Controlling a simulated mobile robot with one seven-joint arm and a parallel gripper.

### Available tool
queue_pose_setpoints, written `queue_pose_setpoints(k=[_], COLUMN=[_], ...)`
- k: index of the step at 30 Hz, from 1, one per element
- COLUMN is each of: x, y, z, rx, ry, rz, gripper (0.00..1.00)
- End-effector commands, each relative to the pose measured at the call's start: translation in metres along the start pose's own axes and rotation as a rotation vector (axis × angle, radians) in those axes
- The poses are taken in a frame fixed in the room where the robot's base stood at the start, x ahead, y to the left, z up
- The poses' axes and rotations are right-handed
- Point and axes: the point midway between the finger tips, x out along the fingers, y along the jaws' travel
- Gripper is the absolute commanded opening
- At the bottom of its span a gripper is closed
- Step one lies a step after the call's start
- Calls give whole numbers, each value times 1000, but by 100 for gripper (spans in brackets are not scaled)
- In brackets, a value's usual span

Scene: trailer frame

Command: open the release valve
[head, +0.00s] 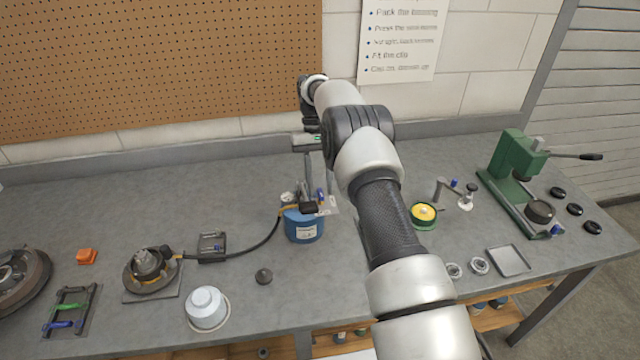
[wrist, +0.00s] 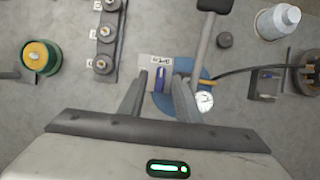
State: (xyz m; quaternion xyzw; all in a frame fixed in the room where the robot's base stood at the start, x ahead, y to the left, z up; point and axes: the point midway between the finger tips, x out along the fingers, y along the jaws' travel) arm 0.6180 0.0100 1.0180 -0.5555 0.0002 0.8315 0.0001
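The blue pressure canister (head: 304,227) stands upright at mid-bench; part of its blue top (wrist: 170,101) shows in the wrist view. A small blue lever (head: 321,195), seemingly the release valve, stands on its top beside a small white label plate (head: 331,206). The lever also shows in the wrist view (wrist: 160,79). My gripper (head: 316,183) points down over the canister. In the wrist view my gripper (wrist: 159,84) has its fingers apart, with the lever between them in the picture; neither finger visibly touches it. The head view cannot settle the height gap.
A round gauge (wrist: 204,101) and a dark-ended pump handle (wrist: 206,25) are close to the right finger. A black hose (head: 250,250) runs left to a hub (head: 150,265). A green press (head: 520,175) stands at the right. Bench behind the canister is clear.

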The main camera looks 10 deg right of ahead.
Motion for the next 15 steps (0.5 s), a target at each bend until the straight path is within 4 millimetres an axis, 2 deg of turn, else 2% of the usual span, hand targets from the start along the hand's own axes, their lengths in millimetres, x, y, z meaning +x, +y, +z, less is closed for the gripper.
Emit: queue_pose_setpoints(k=[5, 15], x=[-10, -68], y=[0, 0], z=[3, 27], rx=[0, 0], ry=[4, 4], rz=[0, 0], gripper=[30, 30])
